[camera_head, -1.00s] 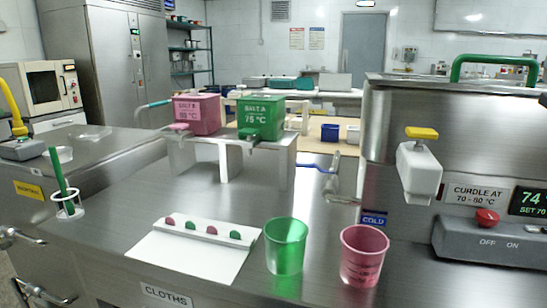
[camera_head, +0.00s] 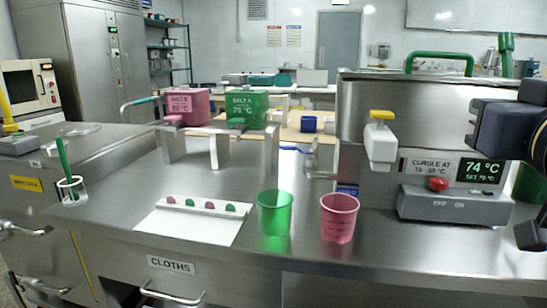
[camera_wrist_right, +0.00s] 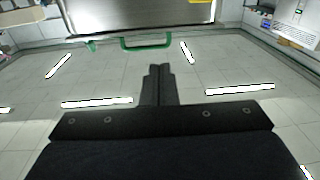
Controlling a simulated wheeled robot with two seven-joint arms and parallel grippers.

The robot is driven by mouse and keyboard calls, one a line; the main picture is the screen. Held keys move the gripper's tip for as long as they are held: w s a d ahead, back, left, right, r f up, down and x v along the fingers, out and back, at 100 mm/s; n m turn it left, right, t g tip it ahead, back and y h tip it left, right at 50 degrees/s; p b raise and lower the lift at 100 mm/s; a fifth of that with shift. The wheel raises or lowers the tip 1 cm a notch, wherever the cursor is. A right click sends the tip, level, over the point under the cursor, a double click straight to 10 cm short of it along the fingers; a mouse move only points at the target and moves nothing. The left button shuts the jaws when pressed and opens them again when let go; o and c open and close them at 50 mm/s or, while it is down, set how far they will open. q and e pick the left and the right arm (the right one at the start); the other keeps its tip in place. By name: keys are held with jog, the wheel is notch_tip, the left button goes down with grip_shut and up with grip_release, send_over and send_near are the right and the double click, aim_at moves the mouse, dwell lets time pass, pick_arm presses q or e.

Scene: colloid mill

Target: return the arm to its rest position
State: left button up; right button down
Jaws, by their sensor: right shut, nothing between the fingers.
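My right arm (camera_head: 500,125) shows as dark links at the right edge of the head view, in front of the steel machine. Its fingertips cannot be made out there. In the right wrist view my right gripper (camera_wrist_right: 157,75) has its two dark fingers together with nothing between them. That view appears upside down, with ceiling lights below and the machine's green handle (camera_wrist_right: 146,43) hanging at the top, apart from the fingers. My left gripper is in neither view.
The steel machine (camera_head: 365,105) with a red knob (camera_head: 438,184) stands close to my right arm. A green cup (camera_head: 275,212) and a pink cup (camera_head: 339,218) stand on the counter. Pink (camera_head: 187,104) and green (camera_head: 246,107) salt boxes sit on a raised stand.

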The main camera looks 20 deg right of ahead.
jog(key=w+a+f+n+g+y, duration=0.1)
jog(key=w+a+f+g+y, duration=0.15)
jog(key=f, duration=0.95)
jog(key=w+a+f+n+g+y, duration=0.1)
jog(key=w+a+f+g+y, duration=0.15)
jog(key=f, duration=0.85)
jog(key=s+a+f+g+y, duration=0.2)
jog(key=s+a+f, duration=0.1)
jog(key=f, duration=0.4)
jog(key=s+a+f+n+g+y, duration=0.1)
jog(key=s+a+f+g+y, duration=0.2)
jog(key=f, duration=0.4)
jog(key=s+a+f+g+y, duration=0.1)
jog(key=s+a+f+y, duration=0.1)
jog(key=a+f, duration=0.35)
notch_tip(320, 180, up, 33)
jog(key=d+p, duration=0.1)
jog(key=p, duration=3.3)
jog(key=shift+s+d+p, duration=0.15)
jog(key=shift+d+p, duration=0.1)
jog(key=shift+p, duration=0.05)
